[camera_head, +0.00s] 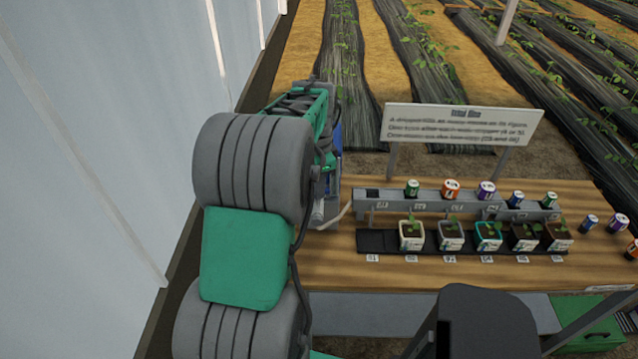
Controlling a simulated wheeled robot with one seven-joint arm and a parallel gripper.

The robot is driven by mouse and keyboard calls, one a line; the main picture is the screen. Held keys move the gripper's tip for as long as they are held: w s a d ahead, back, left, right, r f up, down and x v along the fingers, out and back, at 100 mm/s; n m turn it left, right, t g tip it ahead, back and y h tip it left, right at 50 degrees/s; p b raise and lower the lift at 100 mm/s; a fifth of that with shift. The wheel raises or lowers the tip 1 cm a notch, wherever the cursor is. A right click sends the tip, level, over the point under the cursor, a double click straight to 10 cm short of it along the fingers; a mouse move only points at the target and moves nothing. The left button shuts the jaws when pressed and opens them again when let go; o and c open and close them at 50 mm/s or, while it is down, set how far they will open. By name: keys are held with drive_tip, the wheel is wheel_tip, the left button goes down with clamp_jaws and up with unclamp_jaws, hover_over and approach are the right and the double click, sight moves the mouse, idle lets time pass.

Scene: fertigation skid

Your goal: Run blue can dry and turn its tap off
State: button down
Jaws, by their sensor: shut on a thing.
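My gripper (328,212) is low at the rail's left end, mostly hidden behind my arm. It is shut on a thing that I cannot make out. A thin pale piece (340,214) curves from there towards the rail.
Green (412,187), orange (451,188) and purple (486,190) cans also stand on the rail. Potted seedlings (411,240) line a black tray (375,242) in front. Loose cans (590,222) lie at the right. A sign (461,126) stands behind; a pale wall (110,170) is left.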

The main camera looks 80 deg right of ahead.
drive_tip(key=shift+w+m, duration=0.15)
drive_tip(key=shift+m, duration=1.95)
drive_tip(key=c, duration=1.6)
unclamp_jaws()
drive_tip(key=shift+w, duration=0.2)
drive_tip(key=shift+o, duration=0.8)
drive_tip(key=shift+s, duration=0.25)
wheel_tip(320, 180, up, 8)
drive_tip(key=shift+f+b, duration=0.1)
drive_tip(key=shift+b, duration=0.65)
